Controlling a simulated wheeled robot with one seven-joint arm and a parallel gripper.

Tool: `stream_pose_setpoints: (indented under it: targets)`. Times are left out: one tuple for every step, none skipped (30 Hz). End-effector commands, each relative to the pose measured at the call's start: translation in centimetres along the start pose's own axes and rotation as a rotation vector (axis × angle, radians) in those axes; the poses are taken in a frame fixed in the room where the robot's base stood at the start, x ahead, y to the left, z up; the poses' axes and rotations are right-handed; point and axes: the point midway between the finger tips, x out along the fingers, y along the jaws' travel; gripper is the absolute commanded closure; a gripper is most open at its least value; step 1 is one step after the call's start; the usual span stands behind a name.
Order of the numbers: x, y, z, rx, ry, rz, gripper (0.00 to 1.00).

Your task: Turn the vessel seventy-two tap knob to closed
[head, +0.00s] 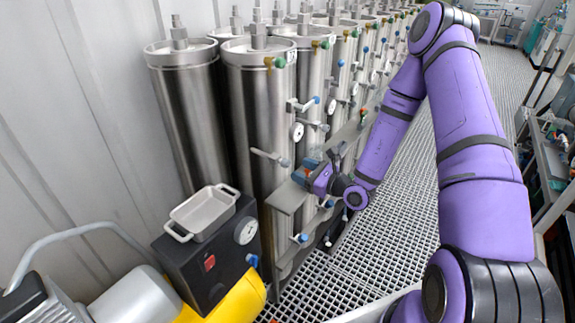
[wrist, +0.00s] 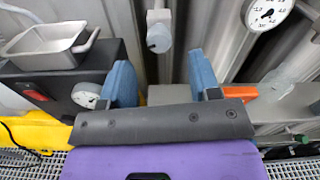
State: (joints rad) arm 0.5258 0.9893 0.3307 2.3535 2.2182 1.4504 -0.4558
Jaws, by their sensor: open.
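Tall steel vessels (head: 260,115) stand in rows along the wall; I can read no vessel number. A tap with a pale blue-grey knob (head: 285,163) sticks out from the nearest front vessel. In the wrist view a pale knob (wrist: 159,40) on a light grey fitting lies ahead of the jaws, between the lines of the two fingers; it appears to be this same tap. My gripper (head: 308,172) is close to the knob, on its right in the head view. Its two blue fingers (wrist: 161,75) are apart, with nothing held between them.
A grey metal rail (head: 290,195) runs before the vessels, below the tap. A pressure gauge (wrist: 268,12) is up to the right. A dark box (head: 205,262) carrying a metal tray (head: 203,212) stands at left. Grating floor (head: 400,240) lies open to the right.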

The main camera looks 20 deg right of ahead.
Motion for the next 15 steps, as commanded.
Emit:
stream_pose_setpoints:
  targets:
    - [1.0, 0.1, 0.1, 0.0, -0.002, 0.004, 0.43]
    - [1.5, 0.1, 0.0, -0.001, -0.002, 0.003, 0.43]
    - [2.2, 0.1, 0.0, -0.001, -0.002, 0.002, 0.43]
    - [2.6, 0.1, 0.0, -0.001, -0.002, 0.003, 0.43]
    - [3.1, 0.1, 0.0, 0.0, -0.002, 0.003, 0.43]
    - [3.7, 0.1, 0.0, 0.0, -0.001, 0.003, 0.43]
    - [4.0, 0.1, 0.0, 0.0, -0.001, 0.002, 0.43]
    - [4.4, 0.1, 0.0, 0.001, -0.001, 0.002, 0.43]
    - [4.8, 0.1, 0.0, 0.0, -0.002, 0.002, 0.43]
    - [5.0, 0.1, 0.0, 0.0, -0.002, 0.002, 0.43]
    - [5.3, 0.1, 0.0, 0.0, -0.001, 0.002, 0.43]
    - [5.5, 0.1, 0.0, 0.0, 0.0, 0.002, 0.43]
    - [5.7, 0.1, 0.0, 0.0, 0.0, 0.002, 0.43]
    - [5.8, 0.1, 0.0, 0.0, 0.0, 0.002, 0.43]
    - [5.9, 0.1, 0.0, 0.001, 0.0, 0.002, 0.43]
